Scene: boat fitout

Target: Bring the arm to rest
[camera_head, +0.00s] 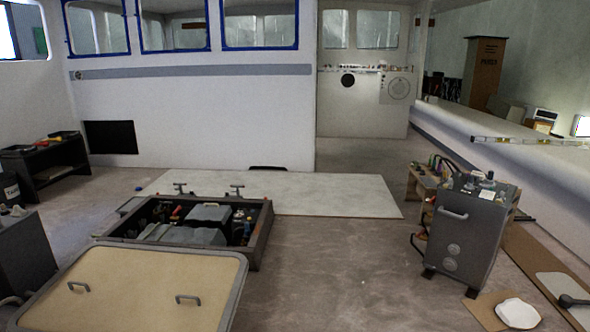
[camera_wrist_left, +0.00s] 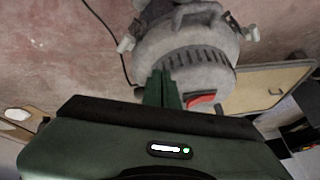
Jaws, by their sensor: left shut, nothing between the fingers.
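My left gripper (camera_wrist_left: 161,76) shows in the left wrist view, where its dark green fingers are together with nothing between them. Below them is the dark green wrist housing with a lit green dot. The fingertips overlap the picture of a grey rounded body (camera_wrist_left: 185,45) with vent slots; I cannot tell whether they touch it. Neither arm shows in the head view. My right gripper is in no view.
A tan hatch cover (camera_head: 130,285) lies at front left, beside an open floor hatch (camera_head: 258,240) full of equipment. A grey cabinet (camera_head: 467,235) stands at right. A white panel (camera_head: 330,192) lies behind the hatch. Floor (camera_head: 340,275) between hatch and cabinet is clear.

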